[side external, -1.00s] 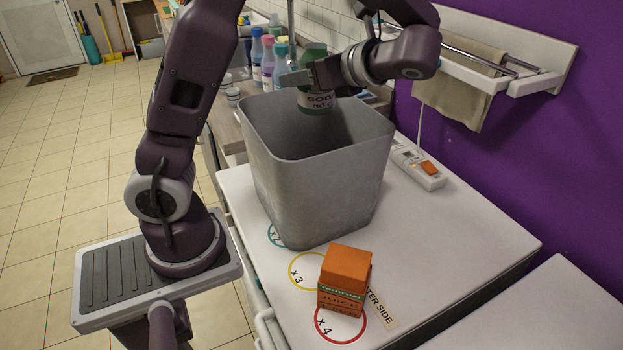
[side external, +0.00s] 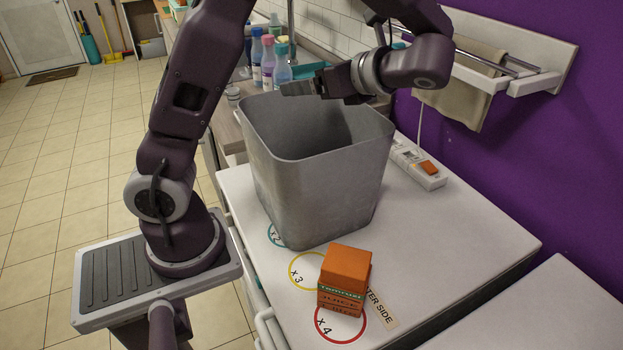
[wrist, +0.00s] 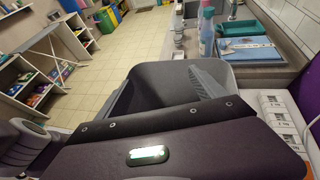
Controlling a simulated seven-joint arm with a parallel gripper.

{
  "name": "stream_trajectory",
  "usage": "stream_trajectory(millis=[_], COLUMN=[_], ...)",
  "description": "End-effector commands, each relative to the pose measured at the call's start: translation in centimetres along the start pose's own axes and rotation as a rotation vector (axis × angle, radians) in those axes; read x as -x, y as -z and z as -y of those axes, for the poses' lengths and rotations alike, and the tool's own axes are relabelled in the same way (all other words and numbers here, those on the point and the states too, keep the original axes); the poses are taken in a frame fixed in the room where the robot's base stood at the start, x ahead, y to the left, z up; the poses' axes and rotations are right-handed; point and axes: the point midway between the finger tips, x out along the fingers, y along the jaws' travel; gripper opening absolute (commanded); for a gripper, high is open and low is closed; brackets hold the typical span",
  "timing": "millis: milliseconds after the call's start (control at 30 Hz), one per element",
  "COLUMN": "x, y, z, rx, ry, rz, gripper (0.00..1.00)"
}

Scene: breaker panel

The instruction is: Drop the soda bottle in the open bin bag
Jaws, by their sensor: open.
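A grey open-topped bin (side external: 315,190) stands on the white counter; I see no separate bag in it. It also shows in the wrist view (wrist: 246,88), partly behind my gripper. My gripper (side external: 302,88) is over the bin's opening, near the far rim, with its jaws apart and nothing between them. The green soda bottle is not visible in either current view. The bottom of the bin is hidden by its front wall and by my gripper.
An orange juice carton (side external: 344,280) stands in front of the bin near the red circle. A power strip (side external: 418,166) lies to the bin's right. Several bottles (side external: 268,60) stand behind the bin. A towel rail (side external: 490,58) juts from the purple wall.

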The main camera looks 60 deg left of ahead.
Motion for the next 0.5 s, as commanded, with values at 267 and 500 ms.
stream_trajectory(millis=[267, 500], x=[4.7, 5.0], y=[0.0, 0.0], z=[0.0, 0.0], rx=[0.0, 0.0], ry=[0.003, 0.001], rz=[0.001, 0.0], gripper=[0.79, 0.79])
